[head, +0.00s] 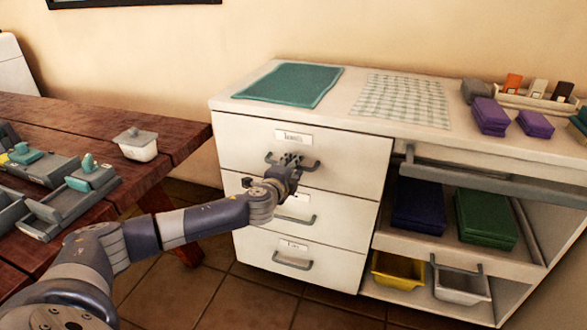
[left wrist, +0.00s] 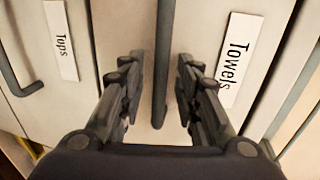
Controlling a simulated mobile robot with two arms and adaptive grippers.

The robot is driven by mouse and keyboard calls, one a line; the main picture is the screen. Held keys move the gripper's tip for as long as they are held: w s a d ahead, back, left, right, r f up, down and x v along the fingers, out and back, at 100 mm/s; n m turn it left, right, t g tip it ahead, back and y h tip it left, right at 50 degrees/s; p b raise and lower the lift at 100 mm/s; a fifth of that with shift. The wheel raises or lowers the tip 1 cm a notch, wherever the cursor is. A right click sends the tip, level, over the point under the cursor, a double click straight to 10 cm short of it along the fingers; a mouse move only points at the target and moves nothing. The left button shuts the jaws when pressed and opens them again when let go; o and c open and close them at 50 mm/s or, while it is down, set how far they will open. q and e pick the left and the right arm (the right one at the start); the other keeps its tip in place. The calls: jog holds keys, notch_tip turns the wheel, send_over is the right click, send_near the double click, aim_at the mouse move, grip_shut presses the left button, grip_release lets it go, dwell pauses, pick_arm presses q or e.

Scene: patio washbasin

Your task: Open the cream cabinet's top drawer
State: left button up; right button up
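The cream cabinet (head: 225,185) has a column of drawers on its left side. Its top drawer (head: 345,165) looks shut, flush with the front, and has a white label (head: 293,137) that reads "Towels" in the left wrist view (left wrist: 238,60). The grey bar handle (head: 310,167) of that drawer runs between my fingers in the left wrist view (left wrist: 162,60). My left gripper (head: 288,162) is open at this handle, with a finger on each side and gaps to the bar. It hides the middle of the handle in the head view. My right gripper is not in view.
The middle drawer (head: 345,218) and bottom drawer (head: 330,265) are shut below. A green mat (head: 290,85) and checked cloth (head: 402,100) lie on the cabinet top. A wooden table (head: 180,135) with trays stands at left. Open shelves with folded cloths (head: 485,215) are at right.

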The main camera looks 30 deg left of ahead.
pick_arm(q)
jog(key=shift+w+f, duration=0.1)
jog(key=shift+w, duration=0.15)
grip_shut()
